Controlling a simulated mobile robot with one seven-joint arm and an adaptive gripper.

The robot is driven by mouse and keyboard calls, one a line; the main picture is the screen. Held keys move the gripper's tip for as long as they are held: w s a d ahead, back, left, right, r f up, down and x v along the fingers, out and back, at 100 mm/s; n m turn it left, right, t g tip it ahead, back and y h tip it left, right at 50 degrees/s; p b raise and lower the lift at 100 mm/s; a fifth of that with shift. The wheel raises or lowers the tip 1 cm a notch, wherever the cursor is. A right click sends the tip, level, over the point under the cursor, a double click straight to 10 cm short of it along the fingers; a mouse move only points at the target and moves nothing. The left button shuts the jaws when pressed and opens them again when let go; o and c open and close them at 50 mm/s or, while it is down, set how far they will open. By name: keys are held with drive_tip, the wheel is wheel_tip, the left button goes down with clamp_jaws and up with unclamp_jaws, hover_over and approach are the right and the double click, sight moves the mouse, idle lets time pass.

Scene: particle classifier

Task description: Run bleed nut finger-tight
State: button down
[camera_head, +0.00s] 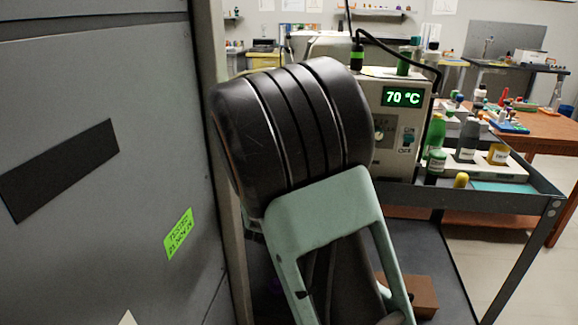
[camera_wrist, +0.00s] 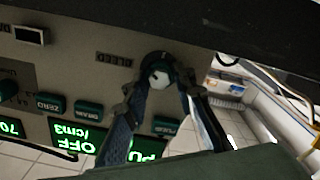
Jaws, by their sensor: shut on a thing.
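In the wrist view, the bleed nut (camera_wrist: 159,79) is a pale, faceted piece in a dark round collar on a grey panel, beside the label BLEED. My gripper (camera_wrist: 162,88) has a finger on each side of it and is shut on it. The exact finger contact is partly hidden, and I cannot tell how tight the nut is. In the head view my own arm fills the middle and hides the gripper and nut.
The panel (camera_wrist: 85,65) carries ZERO (camera_wrist: 48,102) and DRAIN (camera_wrist: 88,108) buttons and green displays near the nut. In the head view, a grey cabinet (camera_head: 95,190) stands close at left. Bottles (camera_head: 466,140) stand on a cart at right, below a 70 °C display (camera_head: 403,97).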

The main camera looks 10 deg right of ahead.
drive_tip(key=m+b, duration=0.1)
drive_tip(key=m, duration=0.1)
drive_tip(key=m+b, duration=0.4)
drive_tip(key=shift+s+f+m, duration=0.15)
drive_tip(key=shift+f+m, duration=0.15)
drive_tip(key=shift+f, duration=0.1)
drive_tip(key=m+b, duration=0.2)
drive_tip(key=m, duration=0.2)
drive_tip(key=shift+r+m, duration=0.15)
drive_tip(key=shift+m, duration=0.25)
drive_tip(key=shift+d, duration=0.1)
drive_tip(key=c, duration=1.6)
unclamp_jaws()
drive_tip(key=shift+r, duration=0.2)
drive_tip(key=v, duration=1.2)
